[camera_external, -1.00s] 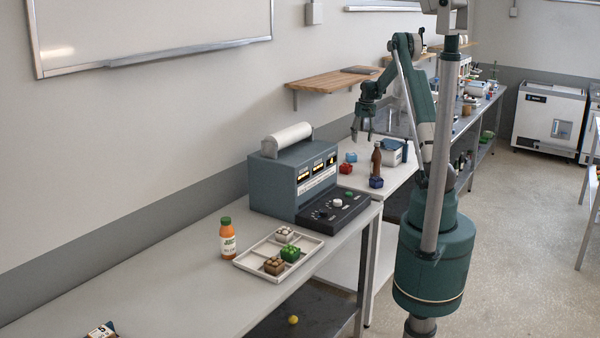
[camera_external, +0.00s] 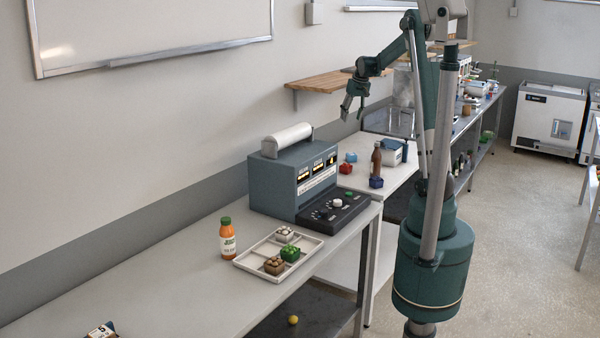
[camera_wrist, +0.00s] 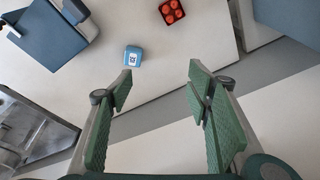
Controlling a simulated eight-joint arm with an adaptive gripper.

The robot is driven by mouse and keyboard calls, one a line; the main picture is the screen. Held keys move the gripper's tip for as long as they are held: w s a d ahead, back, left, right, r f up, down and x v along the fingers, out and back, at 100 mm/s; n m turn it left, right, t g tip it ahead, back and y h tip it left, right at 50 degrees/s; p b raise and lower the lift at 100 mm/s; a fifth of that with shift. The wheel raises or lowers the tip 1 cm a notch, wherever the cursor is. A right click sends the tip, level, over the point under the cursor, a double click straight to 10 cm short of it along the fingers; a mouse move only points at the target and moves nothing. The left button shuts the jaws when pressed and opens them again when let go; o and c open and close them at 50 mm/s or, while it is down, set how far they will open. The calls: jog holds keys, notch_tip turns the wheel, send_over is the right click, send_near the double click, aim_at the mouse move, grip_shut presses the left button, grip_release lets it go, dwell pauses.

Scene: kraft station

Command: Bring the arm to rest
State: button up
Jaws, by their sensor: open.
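My gripper (camera_external: 352,112) hangs in the air above the white-topped far bench, near the wall, in the external view. Its fingers point down. In the wrist view my gripper (camera_wrist: 160,85) shows two green finger pads wide apart with nothing between them. Beyond the fingertips lie a blue block (camera_wrist: 133,57) with a white label and a red block (camera_wrist: 172,11) with round dimples, both on the bench and apart from the fingers.
A grey console (camera_external: 290,180) stands on the near bench. A tray (camera_external: 262,250) with several blocks and an orange bottle (camera_external: 227,240) are beside it. A brown bottle (camera_external: 376,160), a dark blue block (camera_external: 376,182) and a blue-lidded box (camera_external: 392,152) stand on the far bench.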

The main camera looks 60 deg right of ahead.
jog(key=s+a+r+n+t+b, duration=0.1)
jog(key=s+a+r+n+b, duration=0.15)
jog(key=a, duration=1.55)
jog(key=s+a+r+n+t+b, duration=0.1)
jog(key=s+a+r, duration=0.25)
jog(key=a, duration=1.45)
jog(key=s+a+f+n+t+b, duration=0.1)
jog(key=s+a+f+b, duration=0.1)
jog(key=s+a+f, duration=0.3)
jog(key=s+a+f+n+t+b, duration=0.1)
jog(key=s+a+f, duration=0.5)
jog(key=s+a, duration=0.8)
jog(key=a+n, duration=0.1)
jog(key=a, duration=0.3)
jog(key=shift+t+y+b, duration=0.3)
jog(key=shift+y+b, duration=0.1)
